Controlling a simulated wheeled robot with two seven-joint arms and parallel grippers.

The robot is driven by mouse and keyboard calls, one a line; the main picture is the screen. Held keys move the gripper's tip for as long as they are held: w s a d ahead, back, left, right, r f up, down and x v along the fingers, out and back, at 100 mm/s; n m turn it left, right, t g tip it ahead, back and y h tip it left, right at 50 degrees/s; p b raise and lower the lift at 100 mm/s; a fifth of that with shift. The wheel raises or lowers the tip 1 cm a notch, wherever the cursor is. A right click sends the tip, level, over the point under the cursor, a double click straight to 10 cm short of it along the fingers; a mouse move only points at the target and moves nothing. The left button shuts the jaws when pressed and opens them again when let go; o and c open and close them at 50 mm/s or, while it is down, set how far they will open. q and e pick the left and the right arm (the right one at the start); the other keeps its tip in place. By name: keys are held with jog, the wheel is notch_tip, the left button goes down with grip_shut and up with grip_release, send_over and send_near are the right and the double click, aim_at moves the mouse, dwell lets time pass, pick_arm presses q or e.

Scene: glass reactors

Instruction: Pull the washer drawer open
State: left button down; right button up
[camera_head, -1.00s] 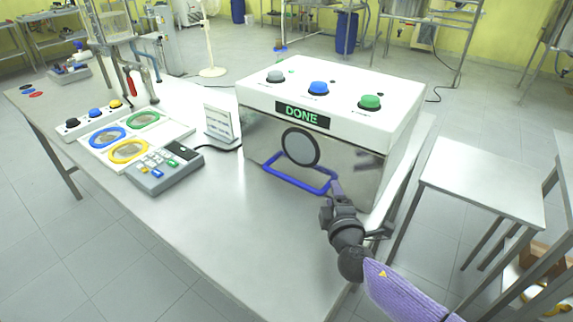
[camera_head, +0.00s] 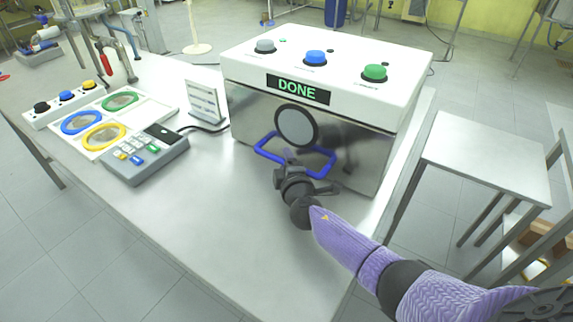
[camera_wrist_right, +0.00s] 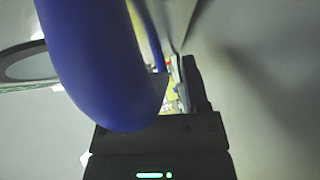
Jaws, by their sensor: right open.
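The washer (camera_head: 330,85) is a box with a white top and a shiny metal front on the table. Its display reads DONE, and a round dark-rimmed window sits on the front. The blue drawer handle (camera_head: 318,176) is a loop standing out from the lower front. My right gripper (camera_head: 288,157) is open at the loop's near bar. In the right wrist view the blue handle (camera_wrist_right: 92,60) is very close and hides part of the gripper. I cannot tell whether the bar lies between the fingers. My left gripper is out of view.
The steel table (camera_head: 190,225) is clear in front of the washer. A grey keypad (camera_head: 145,155), a small white stand (camera_head: 207,103) and a tray with coloured rings (camera_head: 103,120) lie to the left. A small metal table (camera_head: 485,160) stands to the right.

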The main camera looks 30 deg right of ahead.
grip_shut()
dwell(1.4)
